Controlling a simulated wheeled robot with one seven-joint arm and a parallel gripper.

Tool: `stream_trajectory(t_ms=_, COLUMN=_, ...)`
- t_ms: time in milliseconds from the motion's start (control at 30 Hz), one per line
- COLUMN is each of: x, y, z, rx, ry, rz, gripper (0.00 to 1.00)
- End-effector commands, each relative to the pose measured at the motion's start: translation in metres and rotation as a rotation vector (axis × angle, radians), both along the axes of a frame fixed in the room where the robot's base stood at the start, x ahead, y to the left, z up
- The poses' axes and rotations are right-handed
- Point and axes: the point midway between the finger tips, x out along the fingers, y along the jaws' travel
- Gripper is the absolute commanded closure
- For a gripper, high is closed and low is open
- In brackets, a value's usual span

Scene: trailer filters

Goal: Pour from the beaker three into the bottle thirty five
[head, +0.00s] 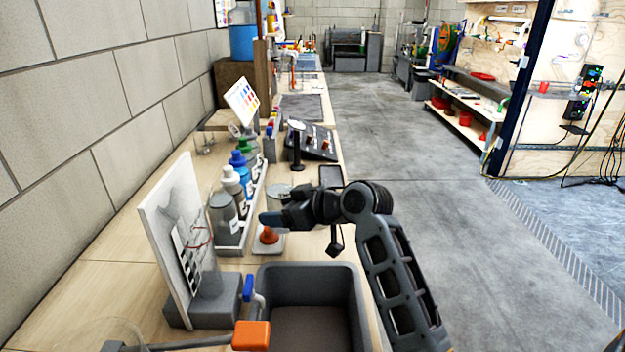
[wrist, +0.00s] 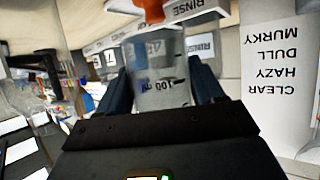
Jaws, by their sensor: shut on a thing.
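My gripper (head: 272,218) is shut on a clear beaker (wrist: 160,78). In the wrist view the beaker stands between the two fingers, with dark volume marks reading 100 ml. In the head view its clear body is hard to make out. Several squeeze bottles stand in a white rack along the wall side, left of my gripper: a grey one (head: 225,213), a white-capped one (head: 231,180), a blue-capped one (head: 238,160) and a green-capped one (head: 246,146). Their numbers are too small to read, so I cannot tell which is bottle thirty five.
An orange cone-shaped thing (head: 268,235) sits on a pale square below my gripper. A grey sink basin (head: 355,300) is in front, with an orange-handled tap (head: 252,335). A picture board (head: 170,240) stands at left. A turbidity chart (wrist: 280,85) shows in the wrist view.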

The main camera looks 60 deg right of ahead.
Motion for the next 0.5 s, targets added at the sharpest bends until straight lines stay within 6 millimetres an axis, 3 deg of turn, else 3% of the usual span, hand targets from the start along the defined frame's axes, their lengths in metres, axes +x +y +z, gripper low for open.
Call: stream_trajectory(t_ms=500, x=-0.0007, y=-0.0037, z=-0.0052, rx=0.103, ry=-0.030, rz=-0.002, gripper=0.77)
